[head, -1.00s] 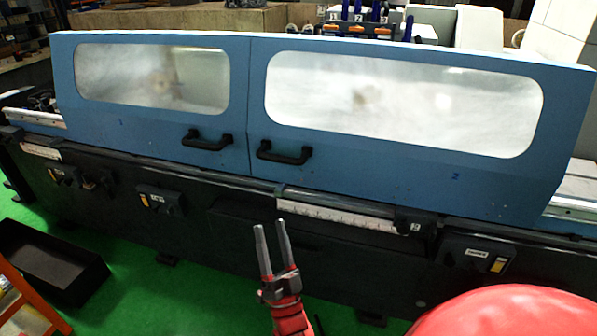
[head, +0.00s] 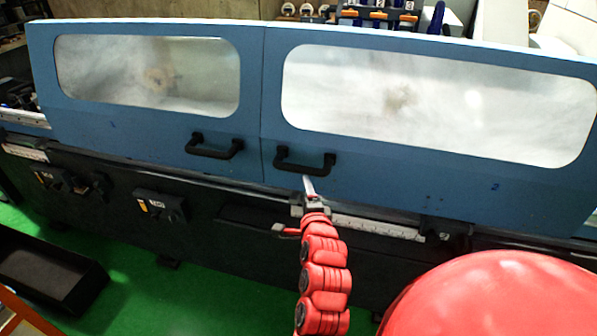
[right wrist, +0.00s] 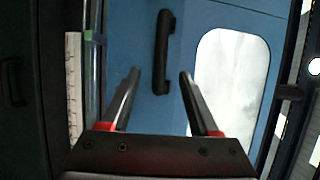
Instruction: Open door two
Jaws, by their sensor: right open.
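Door two (head: 405,187) is the right-hand blue door of the grinder, with a wide clouded window and a small 2 on its lower part. It appears closed against door one (head: 110,125). Its black bar handle (head: 320,170) sits at the door's lower left. My right gripper (head: 308,182) is open just below the handle in the head view. In the right wrist view the handle (right wrist: 162,52) lies ahead, between the lines of the two open fingers (right wrist: 159,75); nothing is held. Whether a finger touches the handle I cannot tell. My left gripper is not in view.
Door one's handle (head: 214,147) is close on the left. A white scale strip (head: 375,227) and the dark machine base (head: 225,235) run below the doors. A black bin (head: 45,275) stands on the green floor (head: 190,290) at lower left.

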